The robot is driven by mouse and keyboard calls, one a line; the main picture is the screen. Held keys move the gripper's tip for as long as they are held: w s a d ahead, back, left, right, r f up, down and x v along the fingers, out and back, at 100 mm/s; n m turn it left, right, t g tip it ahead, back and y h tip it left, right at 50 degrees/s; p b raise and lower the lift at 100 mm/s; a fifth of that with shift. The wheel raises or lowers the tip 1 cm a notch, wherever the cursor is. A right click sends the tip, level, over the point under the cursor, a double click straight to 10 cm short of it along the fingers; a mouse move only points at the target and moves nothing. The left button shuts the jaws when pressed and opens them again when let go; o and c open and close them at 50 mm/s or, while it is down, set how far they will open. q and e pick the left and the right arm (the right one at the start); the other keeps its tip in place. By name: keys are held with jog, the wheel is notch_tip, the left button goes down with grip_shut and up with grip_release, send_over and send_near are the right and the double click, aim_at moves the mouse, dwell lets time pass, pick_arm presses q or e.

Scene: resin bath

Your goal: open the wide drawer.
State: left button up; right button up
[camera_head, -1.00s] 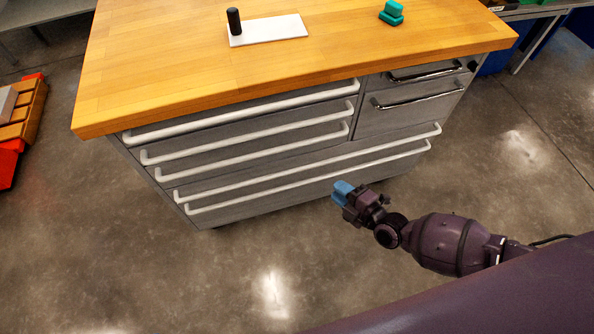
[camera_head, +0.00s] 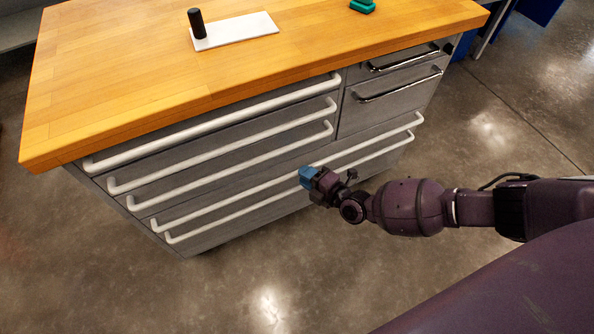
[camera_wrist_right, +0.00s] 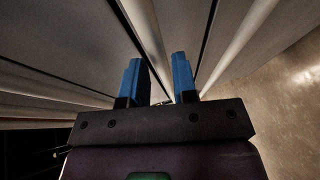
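The grey cabinet has two full-width drawers at the bottom, each with a long white bar handle: the upper wide handle (camera_head: 230,192) and the lowest handle (camera_head: 220,214). Both wide drawers look shut. My right gripper (camera_head: 306,176), with blue fingertips, is at the cabinet front by these handles. In the right wrist view the right gripper (camera_wrist_right: 158,80) has its fingers apart. One pale bar (camera_wrist_right: 148,35) runs into the gap between them, and another (camera_wrist_right: 238,48) passes right of the right finger. I cannot tell whether the fingers touch a bar. My left gripper is not in view.
Three narrower drawers with white handles (camera_head: 225,150) sit above at left, and two small drawers with dark metallic handles (camera_head: 400,86) at right. The wooden top (camera_head: 120,80) overhangs them. It bears a white plate (camera_head: 240,30) with a black cylinder. Floor (camera_head: 300,275) in front is clear.

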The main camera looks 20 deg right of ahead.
jog(key=shift+b+x, duration=0.4)
jog(key=shift+x, duration=1.1)
grip_shut()
